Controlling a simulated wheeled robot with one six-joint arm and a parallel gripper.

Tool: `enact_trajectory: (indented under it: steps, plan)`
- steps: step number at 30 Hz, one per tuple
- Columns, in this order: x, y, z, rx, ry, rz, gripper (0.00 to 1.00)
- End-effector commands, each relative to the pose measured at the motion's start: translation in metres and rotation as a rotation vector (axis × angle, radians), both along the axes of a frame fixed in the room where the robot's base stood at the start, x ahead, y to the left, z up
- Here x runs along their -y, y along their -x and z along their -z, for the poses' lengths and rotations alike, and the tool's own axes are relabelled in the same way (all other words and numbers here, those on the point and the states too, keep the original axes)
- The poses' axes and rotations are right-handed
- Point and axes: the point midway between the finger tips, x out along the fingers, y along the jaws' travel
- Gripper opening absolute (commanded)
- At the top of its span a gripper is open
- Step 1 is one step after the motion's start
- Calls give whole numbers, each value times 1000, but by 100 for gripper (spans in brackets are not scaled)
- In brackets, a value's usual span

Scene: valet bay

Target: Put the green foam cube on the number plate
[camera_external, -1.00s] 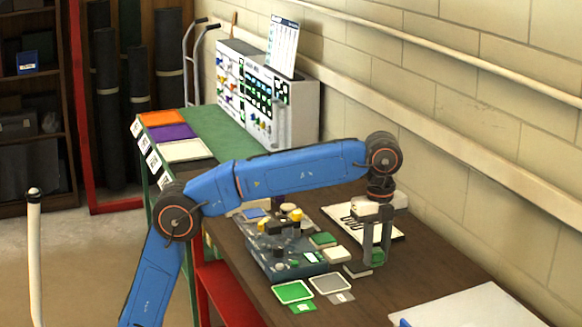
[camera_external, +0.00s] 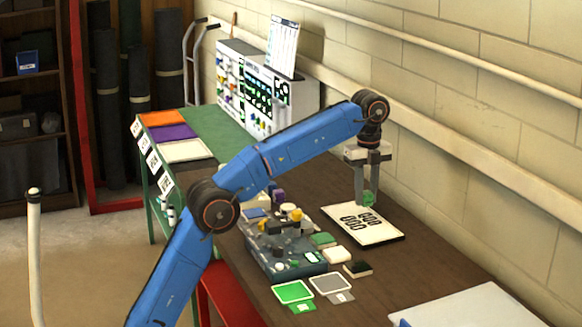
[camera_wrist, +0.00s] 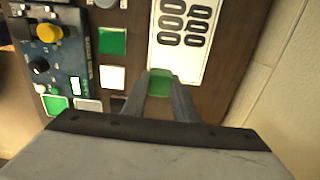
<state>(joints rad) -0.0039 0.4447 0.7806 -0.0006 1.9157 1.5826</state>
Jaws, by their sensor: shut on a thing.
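My gripper (camera_external: 367,192) is shut on the green foam cube (camera_external: 368,199) and holds it in the air. In the wrist view the green foam cube (camera_wrist: 160,84) sits between the two fingertips. The number plate (camera_external: 346,227) is white with black characters and lies flat on the brown bench. In the external view the cube appears over the plate's far edge. In the wrist view the plate (camera_wrist: 198,72) is just ahead of the fingers, and the cube overlaps its near edge. The exact height of the cube above the plate cannot be told.
A blue-grey tray (camera_external: 262,262) with knobs and small parts is left of the plate. Green, white and dark blocks (camera_external: 337,256) lie between them. Green and grey square pads (camera_external: 292,291) are at the front. A white board (camera_external: 470,312) is at front right, and the wall runs behind.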

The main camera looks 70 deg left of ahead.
Motion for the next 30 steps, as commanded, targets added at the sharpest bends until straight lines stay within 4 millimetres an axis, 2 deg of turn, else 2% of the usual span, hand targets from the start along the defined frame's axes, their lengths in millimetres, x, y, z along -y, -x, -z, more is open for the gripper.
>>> enact_trajectory:
  steps: [1, 3, 6, 9, 14, 24, 30]
  plan:
    - [-20, -3, 0, 0, 0, -8, 5]
    - [-41, -6, -1, 0, 0, -9, 5]
    - [-64, -8, -1, 0, 0, -10, 5]
    - [-79, -9, -1, 0, 0, -9, 5]
    - [-87, -9, 4, -1, 0, -8, 5]
    - [-87, -8, 51, -3, 0, -8, 5]
    - [-87, -9, 65, -1, 0, -8, 5]
